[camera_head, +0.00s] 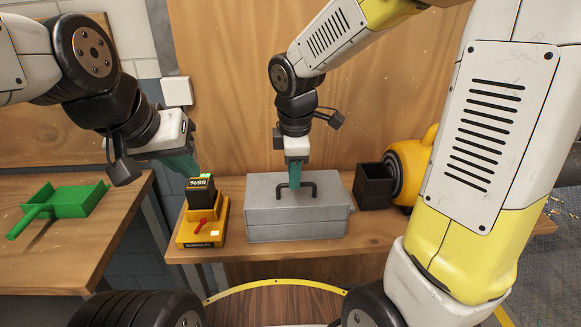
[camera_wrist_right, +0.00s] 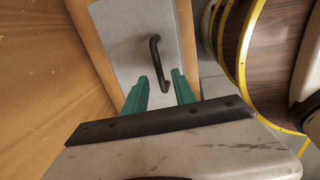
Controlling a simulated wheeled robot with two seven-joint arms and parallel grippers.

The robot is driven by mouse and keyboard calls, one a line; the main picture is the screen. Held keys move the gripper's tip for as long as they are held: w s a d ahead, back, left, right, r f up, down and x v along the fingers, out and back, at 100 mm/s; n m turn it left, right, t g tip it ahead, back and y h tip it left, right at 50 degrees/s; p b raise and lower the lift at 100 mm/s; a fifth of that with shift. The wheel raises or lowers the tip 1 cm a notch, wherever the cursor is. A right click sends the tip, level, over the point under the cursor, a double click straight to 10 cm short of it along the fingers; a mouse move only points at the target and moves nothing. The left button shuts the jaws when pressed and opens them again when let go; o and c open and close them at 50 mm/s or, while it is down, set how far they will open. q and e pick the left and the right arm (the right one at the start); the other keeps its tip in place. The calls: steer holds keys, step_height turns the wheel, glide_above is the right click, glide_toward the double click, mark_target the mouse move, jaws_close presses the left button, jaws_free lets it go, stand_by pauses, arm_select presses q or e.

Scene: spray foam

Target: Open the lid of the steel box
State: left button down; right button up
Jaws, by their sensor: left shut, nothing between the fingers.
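The grey steel box (camera_head: 295,222) stands on the wooden bench with its lid down. A black arched handle (camera_head: 308,184) is on top of the lid. My right gripper (camera_head: 295,184) points down at the handle, its green fingers apart. In the right wrist view the handle (camera_wrist_right: 154,62) lies ahead of the right gripper (camera_wrist_right: 160,88), its near end in the gap between the fingertips. Whether the fingers touch it I cannot tell. My left gripper (camera_head: 190,168) is shut and empty, left of the box above a yellow device.
The yellow and black device (camera_head: 203,222) with a lit display stands left of the box. A black open bin (camera_head: 374,188) and a yellow round object (camera_head: 408,172) are to the right. A green dustpan-like tray (camera_head: 75,201) lies on the left table.

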steer(key=shift+w+f, duration=0.2)
steer(key=shift+f, duration=0.7)
jaws_close()
stand_by(0.8)
